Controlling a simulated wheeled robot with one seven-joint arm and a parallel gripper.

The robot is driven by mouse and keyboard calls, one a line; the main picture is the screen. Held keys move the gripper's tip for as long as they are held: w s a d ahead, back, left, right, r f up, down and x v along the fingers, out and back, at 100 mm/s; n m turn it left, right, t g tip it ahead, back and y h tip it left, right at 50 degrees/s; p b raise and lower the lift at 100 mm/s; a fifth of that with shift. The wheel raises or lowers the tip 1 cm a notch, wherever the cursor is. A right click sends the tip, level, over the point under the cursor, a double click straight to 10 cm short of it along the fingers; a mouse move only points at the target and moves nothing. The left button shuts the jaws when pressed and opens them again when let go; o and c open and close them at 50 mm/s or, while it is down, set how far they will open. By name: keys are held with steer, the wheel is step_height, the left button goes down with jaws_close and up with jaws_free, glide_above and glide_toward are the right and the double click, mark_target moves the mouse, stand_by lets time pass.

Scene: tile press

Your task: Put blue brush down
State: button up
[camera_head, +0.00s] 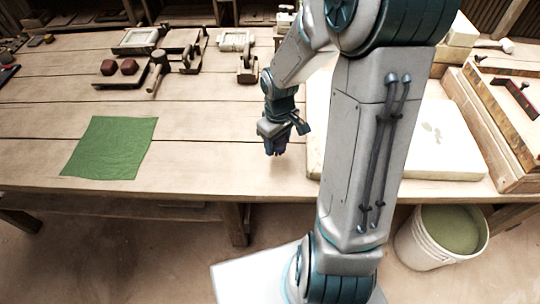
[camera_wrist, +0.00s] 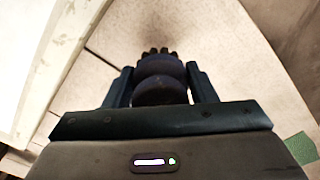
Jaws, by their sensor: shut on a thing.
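The blue brush (camera_wrist: 160,88) is a dark navy, rounded piece with a knobbly far end. It sits between the two fingers of my gripper (camera_wrist: 160,85) in the wrist view. My gripper (camera_head: 274,143) is shut on it. In the head view the brush (camera_head: 275,149) shows as a small dark shape under the wrist, above the bare wood near the table's front edge. Whether it touches the table (camera_head: 200,155) is hard to tell.
A green cloth (camera_head: 110,147) lies flat on the left. A pale slab (camera_head: 440,145) is right of my gripper, partly behind my arm. Wooden tools and a tray (camera_head: 137,40) stand at the back. A bucket (camera_head: 418,243) stands on the floor. Bare planks separate cloth and gripper.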

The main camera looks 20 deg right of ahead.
mark_target(270, 162)
steer(key=shift+a+f, duration=0.8)
steer(key=shift+a, duration=0.35)
steer(key=shift+f+b, duration=0.45)
steer(key=shift+f, duration=1.4)
steer(key=shift+f, duration=0.25)
steer(key=o, duration=1)
steer(key=shift+r, duration=0.1)
steer(key=shift+r, duration=0.1)
